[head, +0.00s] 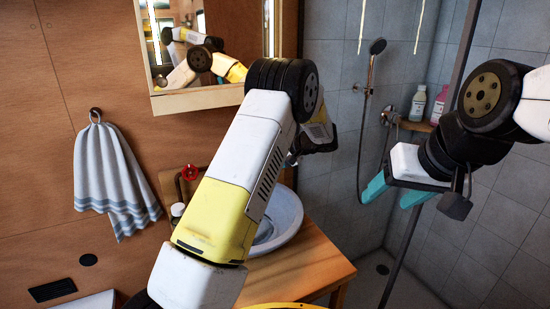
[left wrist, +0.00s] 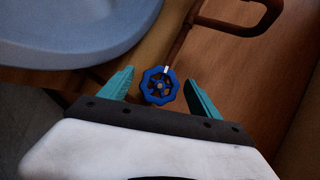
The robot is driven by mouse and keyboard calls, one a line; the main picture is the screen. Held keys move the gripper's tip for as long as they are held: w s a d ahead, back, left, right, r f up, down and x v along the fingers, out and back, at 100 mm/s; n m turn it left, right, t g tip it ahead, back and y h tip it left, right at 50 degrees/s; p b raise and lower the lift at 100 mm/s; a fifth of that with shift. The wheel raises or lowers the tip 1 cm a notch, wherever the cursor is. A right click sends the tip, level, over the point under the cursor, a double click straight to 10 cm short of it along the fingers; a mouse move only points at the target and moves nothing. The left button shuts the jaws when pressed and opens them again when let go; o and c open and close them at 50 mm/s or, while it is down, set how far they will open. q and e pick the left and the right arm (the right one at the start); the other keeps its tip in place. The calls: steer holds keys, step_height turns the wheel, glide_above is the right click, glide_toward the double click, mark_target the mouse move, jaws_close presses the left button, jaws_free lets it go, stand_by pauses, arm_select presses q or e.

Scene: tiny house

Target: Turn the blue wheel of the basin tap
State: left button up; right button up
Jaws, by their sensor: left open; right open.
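The blue wheel (left wrist: 159,86) of the tap shows in the left wrist view, a small spoked handwheel with a white mark at its top edge. My left gripper (left wrist: 160,90) is open, with one teal finger on each side of the wheel in the picture. Gaps show between the wheel and both fingers; I cannot tell how far the fingertips are from it in depth. In the head view my left arm hides the blue wheel and the left gripper. My right gripper (head: 393,192) is open and empty in front of the shower tiles.
The round basin (head: 287,215) stands on a wooden counter (head: 310,264), and its rim is close in the left wrist view (left wrist: 80,50). A red wheel (head: 189,172) and a brown pipe (left wrist: 235,25) are nearby. A mirror cabinet (head: 200,98) hangs above; a towel (head: 108,175) hangs left.

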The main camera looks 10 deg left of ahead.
arm_select(q)
step_height(320, 180, up, 4)
steer(key=shift+s+f, duration=0.1)
steer(key=s+d+r, duration=0.1)
steer(key=s+d, duration=0.2)
steer(key=s, duration=1.2)
steer(key=shift+s, duration=0.25)
steer(key=shift+d, duration=0.1)
stand_by(5.8)
